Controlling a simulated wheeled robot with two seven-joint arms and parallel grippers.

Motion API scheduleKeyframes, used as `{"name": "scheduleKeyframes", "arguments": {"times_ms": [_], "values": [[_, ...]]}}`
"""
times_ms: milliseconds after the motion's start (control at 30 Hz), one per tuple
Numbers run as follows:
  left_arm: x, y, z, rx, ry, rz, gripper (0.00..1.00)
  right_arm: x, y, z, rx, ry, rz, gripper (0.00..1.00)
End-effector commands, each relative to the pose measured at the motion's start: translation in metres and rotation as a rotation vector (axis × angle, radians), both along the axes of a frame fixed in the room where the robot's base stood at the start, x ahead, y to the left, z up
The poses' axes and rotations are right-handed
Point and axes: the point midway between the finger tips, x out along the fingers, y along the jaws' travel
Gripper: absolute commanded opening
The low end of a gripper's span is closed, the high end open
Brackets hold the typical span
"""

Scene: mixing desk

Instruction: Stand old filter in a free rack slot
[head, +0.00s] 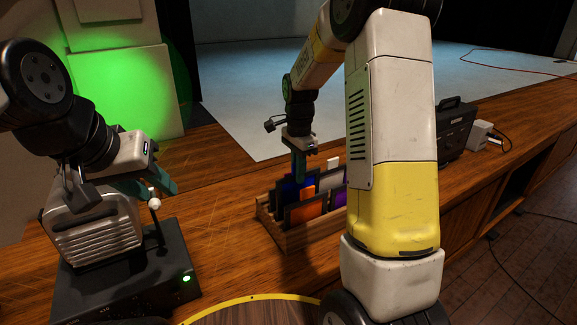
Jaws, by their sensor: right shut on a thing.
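A wooden rack (268,222) stands on the wooden desk and holds several dark-framed colour filters. A filter with an orange pane (309,209) stands at its near left, with blue panes behind it and grey and purple ones to the right. My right gripper (300,181) points down at the rack's left part and is shut on a filter there. That filter's colour and whether its lower edge sits in a slot are hard to tell. My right arm hides the rack's right end. My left gripper (150,188) is over the left side, its green fingers apart, with nothing seen between them.
Below my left gripper, a ribbed grey lamp-like housing (95,230) stands on a black box (150,272) with a green light. A small white ball (155,203) on a stalk is close by. A black case (455,130) stands at the right. Bare desk lies left of the rack.

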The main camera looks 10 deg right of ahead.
Motion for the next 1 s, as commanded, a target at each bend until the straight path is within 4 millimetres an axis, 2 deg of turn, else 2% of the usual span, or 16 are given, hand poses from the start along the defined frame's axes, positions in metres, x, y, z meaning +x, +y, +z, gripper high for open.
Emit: {"name": "scheduleKeyframes", "arguments": {"times_ms": [367,1000], "values": [[0.000,0.000,0.000,0.000,0.000,0.000,0.36,0.000,0.000,-0.001,0.000,0.000,0.000,0.00],[0.000,0.000,0.000,0.000,0.000,0.000,0.36,0.000,0.000,-0.019,0.000,0.001,0.000,0.00]]}}
